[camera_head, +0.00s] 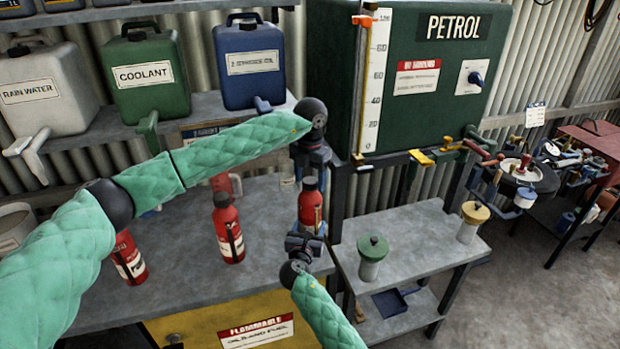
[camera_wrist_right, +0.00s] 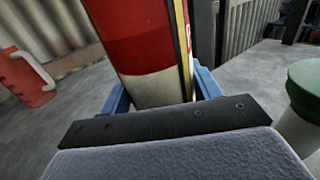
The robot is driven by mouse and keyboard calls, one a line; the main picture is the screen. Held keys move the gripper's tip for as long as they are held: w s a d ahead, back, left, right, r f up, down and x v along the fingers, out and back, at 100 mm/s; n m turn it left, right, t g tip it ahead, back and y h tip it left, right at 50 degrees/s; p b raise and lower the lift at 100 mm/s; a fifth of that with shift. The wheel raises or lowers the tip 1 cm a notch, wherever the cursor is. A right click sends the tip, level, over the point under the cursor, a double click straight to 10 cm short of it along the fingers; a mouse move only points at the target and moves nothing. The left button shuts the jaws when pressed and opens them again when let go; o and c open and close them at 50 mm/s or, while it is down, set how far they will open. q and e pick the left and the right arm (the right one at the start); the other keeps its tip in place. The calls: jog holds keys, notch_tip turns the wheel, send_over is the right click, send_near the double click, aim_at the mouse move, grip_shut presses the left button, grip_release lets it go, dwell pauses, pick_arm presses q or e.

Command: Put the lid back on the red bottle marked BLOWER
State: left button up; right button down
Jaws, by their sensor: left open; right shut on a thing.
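A red bottle (camera_head: 310,208) with a dark top stands upright on the grey bench; no lettering on it is readable. My right gripper (camera_head: 305,240) is shut on this bottle. In the right wrist view the red and white bottle (camera_wrist_right: 145,45) sits between the blue fingers (camera_wrist_right: 155,90), with a yellow strip along its side. My left gripper (camera_head: 312,168) is open, pointing down just above the bottle's top. I cannot tell whether the dark top is a lid. Two similar red bottles stand further left, one in the middle (camera_head: 228,230) and one partly behind my left arm (camera_head: 129,260); their markings are unclear.
A red jug (camera_head: 236,184) stands behind the bottles. A green-lidded jar (camera_head: 373,262) and a yellow-lidded jar (camera_head: 469,230) stand on the lower bench at right. The green PETROL tank (camera_head: 400,110) rises behind. Bench space between the middle and right bottles is clear.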

pick_arm(q)
notch_tip(320, 180, up, 12)
dwell(0.6)
pick_arm(e)
jog(key=shift+c, duration=1.3)
grip_release()
pick_arm(q)
jog(key=shift+f, duration=0.1)
pick_arm(e)
jog(key=shift+s+a+f, duration=0.1)
jog(key=shift+s, duration=0.25)
pick_arm(q)
notch_tip(320, 180, down, 3)
jog(key=b, duration=0.3)
pick_arm(e)
jog(key=v, duration=0.5)
jog(key=shift+s, duration=0.4)
jog(key=shift+s+a, duration=0.15)
jog(key=shift+s, duration=0.45)
